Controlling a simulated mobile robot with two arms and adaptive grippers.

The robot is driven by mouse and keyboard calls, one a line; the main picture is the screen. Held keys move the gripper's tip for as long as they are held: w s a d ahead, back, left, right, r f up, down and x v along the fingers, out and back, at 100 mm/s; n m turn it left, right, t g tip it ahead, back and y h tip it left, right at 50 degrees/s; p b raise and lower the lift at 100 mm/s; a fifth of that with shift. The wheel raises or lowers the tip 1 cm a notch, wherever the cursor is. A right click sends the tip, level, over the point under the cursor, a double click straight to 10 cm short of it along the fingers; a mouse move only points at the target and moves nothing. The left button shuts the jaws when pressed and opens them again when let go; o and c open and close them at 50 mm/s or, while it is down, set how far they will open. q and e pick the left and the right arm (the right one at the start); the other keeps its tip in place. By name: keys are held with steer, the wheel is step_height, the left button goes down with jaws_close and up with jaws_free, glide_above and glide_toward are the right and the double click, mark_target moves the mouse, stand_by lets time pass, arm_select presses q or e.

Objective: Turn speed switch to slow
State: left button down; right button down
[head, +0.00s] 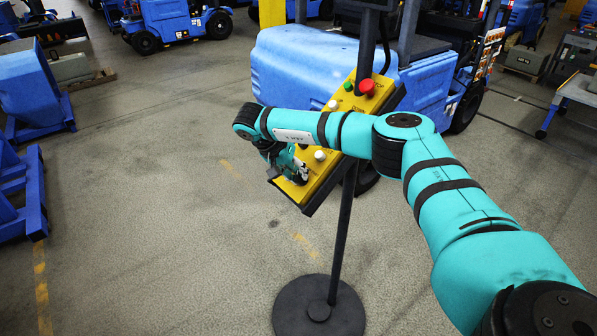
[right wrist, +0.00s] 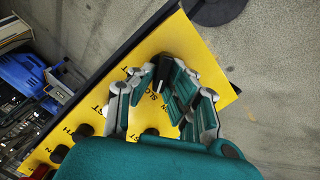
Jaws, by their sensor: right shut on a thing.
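The yellow control panel (head: 316,186) is tilted on a dark pole. In the right wrist view, the yellow face (right wrist: 195,45) has black lettering, with "SLOW" partly readable beside the gripper. The speed switch, a black knob (right wrist: 143,76), sits between the fingers near that lettering and is partly hidden by them. My right gripper (right wrist: 150,77) is shut on this knob. In the head view, my right gripper (head: 296,174) is at the panel's lower end, where my arm hides part of the panel. My left gripper is not in view.
The panel also carries a red button (head: 367,86), a green button (head: 348,86) and white knobs (head: 320,155). Its round base (head: 300,318) stands on the floor. A blue vehicle (head: 305,75) is close behind. The floor left of the panel is clear.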

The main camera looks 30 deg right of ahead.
steer(key=shift+n, duration=0.6)
steer(key=c, duration=1.4)
jaws_free()
steer(key=shift+o, duration=0.2)
steer(key=v, duration=1.2)
steer(key=shift+w+a, duration=0.15)
steer(key=shift+w, duration=0.05)
steer(key=shift+f, duration=0.1)
